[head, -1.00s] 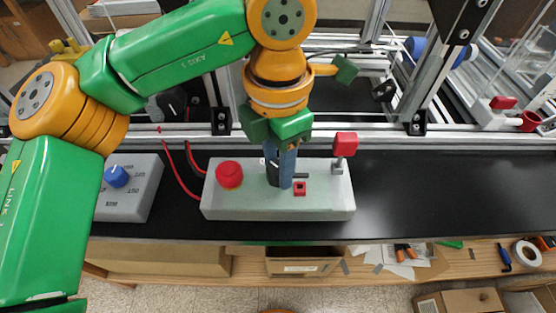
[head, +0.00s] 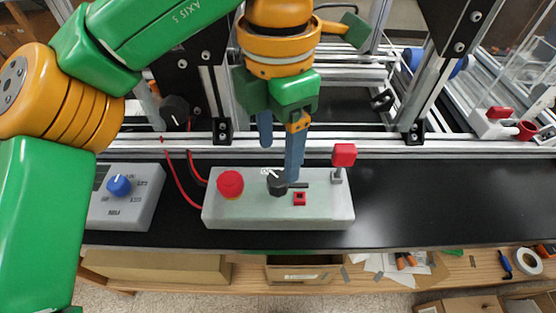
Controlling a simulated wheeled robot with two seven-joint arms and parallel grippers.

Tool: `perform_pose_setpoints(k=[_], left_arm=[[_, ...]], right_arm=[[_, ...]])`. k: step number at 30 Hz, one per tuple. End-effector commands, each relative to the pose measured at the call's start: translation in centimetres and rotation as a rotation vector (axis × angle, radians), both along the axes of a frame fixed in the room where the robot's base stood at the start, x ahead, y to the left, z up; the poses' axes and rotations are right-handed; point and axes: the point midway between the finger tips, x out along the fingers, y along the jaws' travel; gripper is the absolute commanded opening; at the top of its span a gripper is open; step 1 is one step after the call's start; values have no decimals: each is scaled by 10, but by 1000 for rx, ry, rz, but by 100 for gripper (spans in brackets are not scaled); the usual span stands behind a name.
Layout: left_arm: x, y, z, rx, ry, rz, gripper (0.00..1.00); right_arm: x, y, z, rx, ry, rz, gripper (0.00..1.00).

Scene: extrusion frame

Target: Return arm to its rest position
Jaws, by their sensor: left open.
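My left arm is green and orange and comes in from the left. Its gripper (head: 280,158) has two blue-grey fingers, spread apart and empty, pointing down. It is above the back part of a light grey control box (head: 240,210). The right finger's tip overlaps a black knob (head: 277,184) in the picture; I cannot tell whether they touch. My right gripper is not in view.
A second grey box with a blue knob (head: 119,185) stands at the left, with red wires beside it. An aluminium extrusion frame (head: 360,143) runs behind. The black table (head: 440,205) is clear at the right. A lower wooden shelf (head: 470,268) holds tools and tape.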

Motion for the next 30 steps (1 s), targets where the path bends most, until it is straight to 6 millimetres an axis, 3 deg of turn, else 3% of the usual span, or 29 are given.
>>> perform_pose_setpoints(k=[3, 14, 16, 21, 24, 30], left_arm=[[0, 0, 10, -1, -1, 1, 71], [0, 0, 10, -1, 1, 0, 71], [0, 0, 17, -1, -1, 0, 71], [0, 0, 92, -1, -1, 0, 71], [0, 0, 128, 0, 0, 0, 71], [0, 0, 177, 0, 0, 0, 71]], right_arm=[[0, 0, 3, 0, 0, 0, 50], [0, 0, 3, 0, 0, 0, 50], [0, 0, 10, 0, 0, 0, 50], [0, 0, 85, 0, 0, 0, 50], [0, 0, 121, 0, 0, 0, 50], [0, 0, 170, 0, 0, 0, 50]])
